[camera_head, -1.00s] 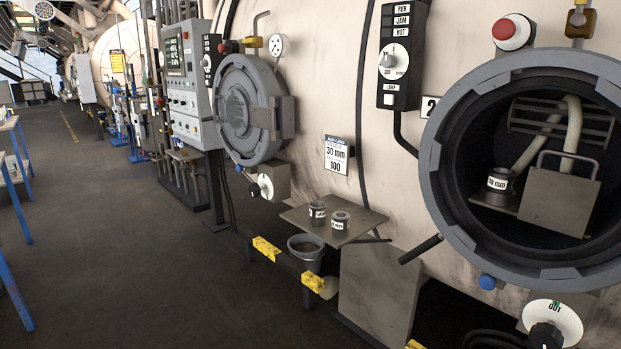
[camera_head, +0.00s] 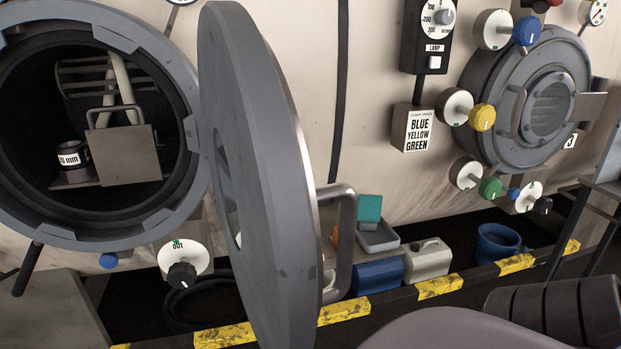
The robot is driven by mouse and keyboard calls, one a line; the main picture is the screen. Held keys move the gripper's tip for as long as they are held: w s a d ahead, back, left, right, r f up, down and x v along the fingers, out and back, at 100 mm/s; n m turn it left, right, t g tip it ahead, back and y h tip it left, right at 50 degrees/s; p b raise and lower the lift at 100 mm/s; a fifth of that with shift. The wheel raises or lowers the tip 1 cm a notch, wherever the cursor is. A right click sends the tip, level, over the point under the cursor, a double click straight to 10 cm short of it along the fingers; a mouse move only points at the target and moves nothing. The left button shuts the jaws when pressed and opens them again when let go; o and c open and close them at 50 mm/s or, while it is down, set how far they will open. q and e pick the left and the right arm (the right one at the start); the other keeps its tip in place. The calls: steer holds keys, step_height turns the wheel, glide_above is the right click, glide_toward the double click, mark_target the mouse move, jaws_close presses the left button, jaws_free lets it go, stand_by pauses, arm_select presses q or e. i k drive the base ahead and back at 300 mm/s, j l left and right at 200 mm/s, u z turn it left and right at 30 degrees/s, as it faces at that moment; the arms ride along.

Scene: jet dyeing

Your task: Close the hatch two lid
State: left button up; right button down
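The hatch two lid (camera_head: 250,180) is a thick grey disc standing wide open, seen nearly edge-on in the middle of the view. A metal bar handle (camera_head: 348,240) sticks out from its right-hand face. The open round hatch (camera_head: 192,135) is at the left, with a dark inside. Inside it are a metal plate with a handle (camera_head: 124,155) and a small cup marked "mm" (camera_head: 72,158). Neither of my grippers is in view. A rounded grey form and a dark ribbed part at the lower right look like parts of my own body.
Closed hatch three (camera_head: 548,105) with coloured knobs is at the right. Below are a blue container (camera_head: 377,278), a pale can (camera_head: 427,260), a grey tray (camera_head: 378,238) and a blue bucket (camera_head: 497,243). A yellow-black rail (camera_head: 439,287) runs along the front.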

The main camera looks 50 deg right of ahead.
mark_target(268, 201)
steer(key=l+z, duration=0.35)
steer(key=i+l+z, duration=0.1)
steer(key=l+z, duration=0.25)
